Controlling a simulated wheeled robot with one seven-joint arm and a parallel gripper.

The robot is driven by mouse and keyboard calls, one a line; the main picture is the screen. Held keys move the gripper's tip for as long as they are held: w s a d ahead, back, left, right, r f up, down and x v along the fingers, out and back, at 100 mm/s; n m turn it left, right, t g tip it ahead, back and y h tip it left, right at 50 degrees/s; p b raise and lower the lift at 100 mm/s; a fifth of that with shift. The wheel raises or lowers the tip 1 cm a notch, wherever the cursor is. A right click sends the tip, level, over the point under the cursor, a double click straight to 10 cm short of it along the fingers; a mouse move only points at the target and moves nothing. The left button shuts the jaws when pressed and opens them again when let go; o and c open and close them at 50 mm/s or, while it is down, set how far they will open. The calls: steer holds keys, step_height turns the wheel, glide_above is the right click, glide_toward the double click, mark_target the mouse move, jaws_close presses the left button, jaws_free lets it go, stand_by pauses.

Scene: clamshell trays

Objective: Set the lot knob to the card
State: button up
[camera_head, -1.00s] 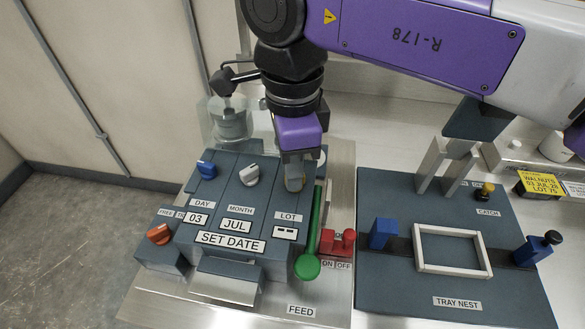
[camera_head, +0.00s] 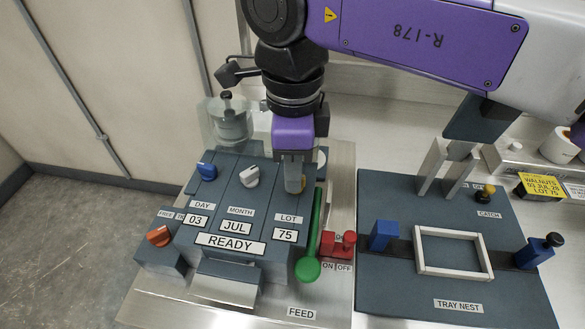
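The lot knob (camera_head: 300,185) is on the right of the dark date-setting box, mostly hidden by my gripper (camera_head: 296,182). My gripper points down and its fingers appear shut around the knob. The lot window (camera_head: 285,235) reads 75. The day window (camera_head: 197,221) reads 03 and the month window (camera_head: 236,227) reads JUL. The larger display (camera_head: 230,245) reads READY. The yellow card (camera_head: 540,186) at the right reads WALNUTS, 03 JUL 25 or similar, LOT 75.
A blue day knob (camera_head: 207,171) and white month knob (camera_head: 249,176) stand left of my gripper. A green lever (camera_head: 309,262) and red switch (camera_head: 338,244) are close on the right. The tray nest's white frame (camera_head: 453,270) is empty.

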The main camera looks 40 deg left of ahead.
steer(key=shift+o, duration=1.4)
step_height(320, 180, up, 8)
steer(key=shift+f, duration=0.1)
